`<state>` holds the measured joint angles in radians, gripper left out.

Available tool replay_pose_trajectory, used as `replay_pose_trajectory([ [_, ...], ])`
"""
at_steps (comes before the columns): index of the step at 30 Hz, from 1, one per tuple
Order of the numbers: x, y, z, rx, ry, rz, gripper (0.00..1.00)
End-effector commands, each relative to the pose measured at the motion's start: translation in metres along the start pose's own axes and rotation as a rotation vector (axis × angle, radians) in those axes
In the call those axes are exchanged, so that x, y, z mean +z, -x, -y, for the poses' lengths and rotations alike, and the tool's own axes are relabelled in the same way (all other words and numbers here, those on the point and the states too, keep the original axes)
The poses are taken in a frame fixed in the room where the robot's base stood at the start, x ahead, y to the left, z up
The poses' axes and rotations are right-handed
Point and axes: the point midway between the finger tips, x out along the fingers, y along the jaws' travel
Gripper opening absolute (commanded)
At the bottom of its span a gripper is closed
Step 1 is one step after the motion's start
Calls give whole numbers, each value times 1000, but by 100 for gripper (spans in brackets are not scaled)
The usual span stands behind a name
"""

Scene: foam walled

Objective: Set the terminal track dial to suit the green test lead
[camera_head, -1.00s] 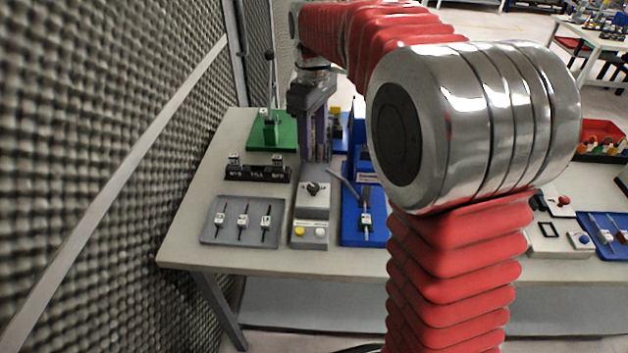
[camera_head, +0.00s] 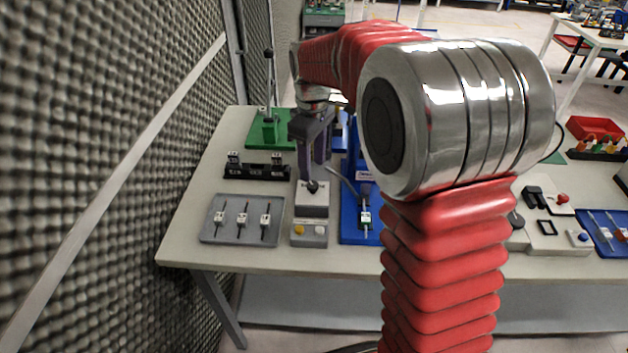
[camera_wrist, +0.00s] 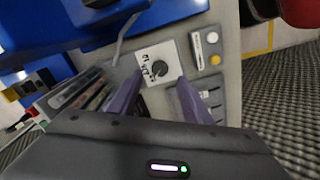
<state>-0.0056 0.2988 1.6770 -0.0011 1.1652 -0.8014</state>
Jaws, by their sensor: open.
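The dial is a dark round knob on a white plate (camera_head: 311,198) of a grey panel. In the wrist view the knob (camera_wrist: 161,71) shows with black marks around it, too small to read surely. My gripper (camera_head: 313,172) points down over the dial; in the wrist view its open fingers (camera_wrist: 157,98) stand to either side of the knob's near side. I cannot tell whether they touch it. Several thin leads with white tags lie about: three on a grey tray (camera_head: 208,234) and one (camera_head: 365,219) on a blue fixture. Their colours are too small to tell, so I cannot pick out the green one.
Yellow and white buttons (camera_head: 309,230) sit on the panel in front of the dial. A black rail (camera_head: 257,172) with small blocks stands left of my gripper, with a green-based lever (camera_head: 269,128) behind. The blue fixture (camera_head: 348,225) is close on the right; a foam wall (camera_head: 110,150) bounds the left.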

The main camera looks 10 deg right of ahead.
Motion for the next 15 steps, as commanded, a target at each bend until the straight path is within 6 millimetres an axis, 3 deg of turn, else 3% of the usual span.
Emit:
replay_pose_trajectory([
  [9, 0, -49, 0, -1, 0, 2, 45],
  [15, 0, -63, 0, 1, 0, 1, 45],
])
